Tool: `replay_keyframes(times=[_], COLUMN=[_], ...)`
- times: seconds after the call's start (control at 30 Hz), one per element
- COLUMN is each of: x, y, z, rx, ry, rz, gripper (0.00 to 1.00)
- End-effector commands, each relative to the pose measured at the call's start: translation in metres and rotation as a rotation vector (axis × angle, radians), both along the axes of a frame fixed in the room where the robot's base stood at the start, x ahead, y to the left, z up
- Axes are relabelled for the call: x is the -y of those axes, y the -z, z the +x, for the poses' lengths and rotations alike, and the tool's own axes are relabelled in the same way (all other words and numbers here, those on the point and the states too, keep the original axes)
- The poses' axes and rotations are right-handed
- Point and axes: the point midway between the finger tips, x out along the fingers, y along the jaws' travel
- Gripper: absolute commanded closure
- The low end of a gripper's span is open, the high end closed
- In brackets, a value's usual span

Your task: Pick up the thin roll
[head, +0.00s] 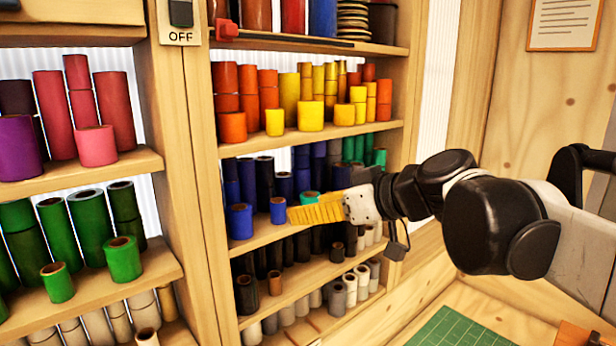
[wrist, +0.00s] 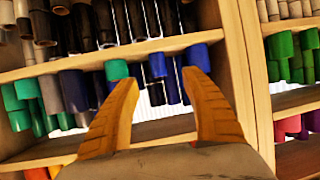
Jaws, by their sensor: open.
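A thin blue roll (head: 278,211) stands at the front of the middle shelf in the head view. In the wrist view, which looks upside down, the thin roll (wrist: 158,66) shows in the gap between the fingertips. My gripper (head: 291,214) has ribbed orange fingers and reaches in from the right, its tips close to the thin roll. In the wrist view my gripper (wrist: 163,82) is open and empty. I cannot tell whether a finger touches the roll.
A wider blue roll (head: 240,221) stands left of the thin one; a teal roll (head: 308,198) stands on its right, partly behind my gripper. Dark rolls crowd behind. The shelf of yellow and orange rolls (head: 310,115) is above; wooden uprights (head: 190,150) bound the bay.

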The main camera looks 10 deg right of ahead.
Motion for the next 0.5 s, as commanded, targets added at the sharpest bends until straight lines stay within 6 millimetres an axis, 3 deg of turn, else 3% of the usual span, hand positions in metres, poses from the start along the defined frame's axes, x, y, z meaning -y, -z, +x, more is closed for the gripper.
replay_keyframes(times=[0.1,0.5], x=[-0.007,-0.037], y=[-0.009,0.014], z=[0.013,0.048], rx=[0.026,0.026], ry=[-0.013,-0.012], rz=[0.005,0.005], gripper=[0.45,0.45])
